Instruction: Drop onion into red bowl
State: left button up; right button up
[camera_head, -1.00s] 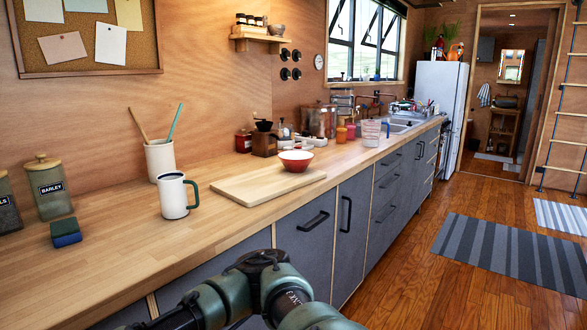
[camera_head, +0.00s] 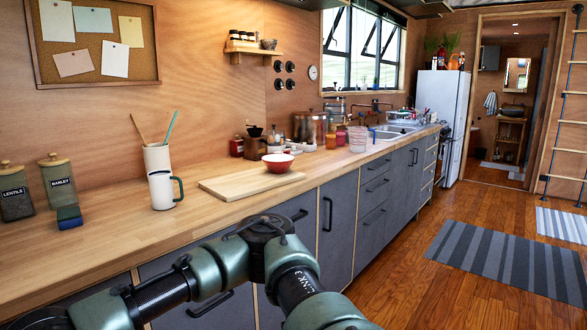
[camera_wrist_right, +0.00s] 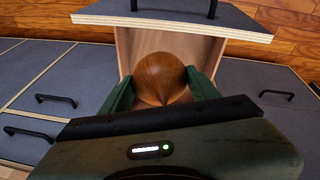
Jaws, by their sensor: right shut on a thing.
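The red bowl (camera_head: 278,163), white inside, stands upright at the far edge of a wooden cutting board (camera_head: 225,187) on the counter. No contents show in it from here. The onion (camera_wrist_right: 162,72), round and brown, sits between the two green fingers of my right gripper (camera_wrist_right: 161,86) in the right wrist view. The gripper is shut on it, with the onion over or inside an open drawer (camera_wrist_right: 220,50); I cannot tell how high. Neither gripper shows in the head view, where only green and black arm links of mine appear.
A white mug (camera_head: 162,191) with a green handle stands left of the board, before a utensil pot (camera_head: 156,157). Jars (camera_head: 57,178) stand at left. Several containers crowd the counter beyond the bowl. The front counter strip (camera_head: 110,245) is clear. Closed grey cabinets (camera_head: 338,225) line the floor.

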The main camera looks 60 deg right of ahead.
aim_at(281, 171)
jog(key=z, duration=2)
jog(key=k+l, duration=0.05)
